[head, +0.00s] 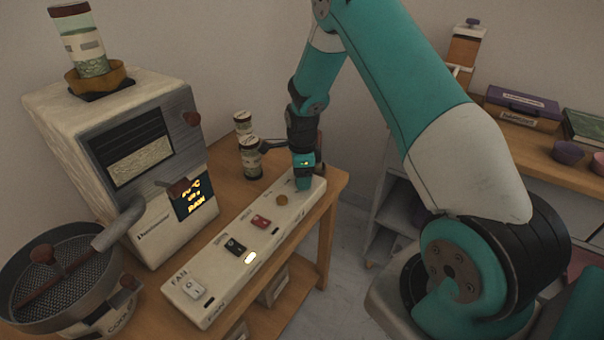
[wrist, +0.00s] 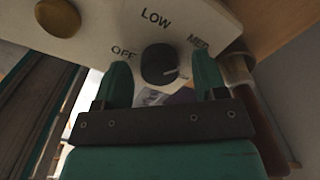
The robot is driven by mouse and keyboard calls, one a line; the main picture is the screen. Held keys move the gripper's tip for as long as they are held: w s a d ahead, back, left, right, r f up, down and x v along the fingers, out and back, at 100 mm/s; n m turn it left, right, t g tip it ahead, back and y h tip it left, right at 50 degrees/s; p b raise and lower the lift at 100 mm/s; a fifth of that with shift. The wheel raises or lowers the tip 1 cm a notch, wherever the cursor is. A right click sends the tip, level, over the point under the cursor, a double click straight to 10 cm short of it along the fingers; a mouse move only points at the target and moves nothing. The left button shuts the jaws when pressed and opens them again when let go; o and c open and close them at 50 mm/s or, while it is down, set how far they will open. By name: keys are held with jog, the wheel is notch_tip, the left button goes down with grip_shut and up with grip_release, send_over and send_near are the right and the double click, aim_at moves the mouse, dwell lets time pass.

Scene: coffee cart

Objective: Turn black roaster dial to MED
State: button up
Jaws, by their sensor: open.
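The black roaster dial (wrist: 160,63) is on the cream control panel (wrist: 100,28), between my two fingers in the wrist view. OFF is printed at its left, LOW above it and MED at its upper right. A pale pointer line on the dial points to the right, below the MED label. My gripper (wrist: 162,68) is open, with one green finger on each side of the dial; whether they touch it I cannot tell. In the head view my gripper (head: 303,183) is at the far end of the panel (head: 215,310) and hides the dial.
The panel also has a brass knob (head: 282,199), a red switch (head: 261,221), a black switch (head: 235,247) and a white FAN switch (head: 194,287). The roaster (head: 150,170) stands behind it, with two jars (head: 251,158) close to my gripper.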

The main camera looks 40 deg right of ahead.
jog(key=shift+r, duration=0.1)
notch_tip(320, 180, up, 17)
jog(key=shift+b, duration=0.3)
jog(key=shift+r, duration=0.1)
dwell(0.4)
jog(key=s+a+r+n+y+p, duration=0.1)
jog(key=s+a+r+n, duration=0.3)
jog(key=a+n, duration=0.3)
jog(key=s+a+r+n+y, duration=0.1)
jog(key=s+a+r+n, duration=0.35)
jog(key=a+n, duration=0.2)
jog(key=s+a+r+n+y, duration=0.1)
jog(key=s+a+r+n, duration=0.1)
jog(key=s+a+n, duration=0.3)
jog(key=s+a+r+n+y+p, duration=0.1)
jog(key=s+a+n, duration=0.4)
jog(key=s+n, duration=0.7)
jog(key=s+r, duration=0.1)
jog(key=s, duration=0.1)
jog(key=shift+s+a+n+p, duration=0.3)
jog(key=shift+s+a+n, duration=0.05)
jog(key=shift+a, duration=0.05)
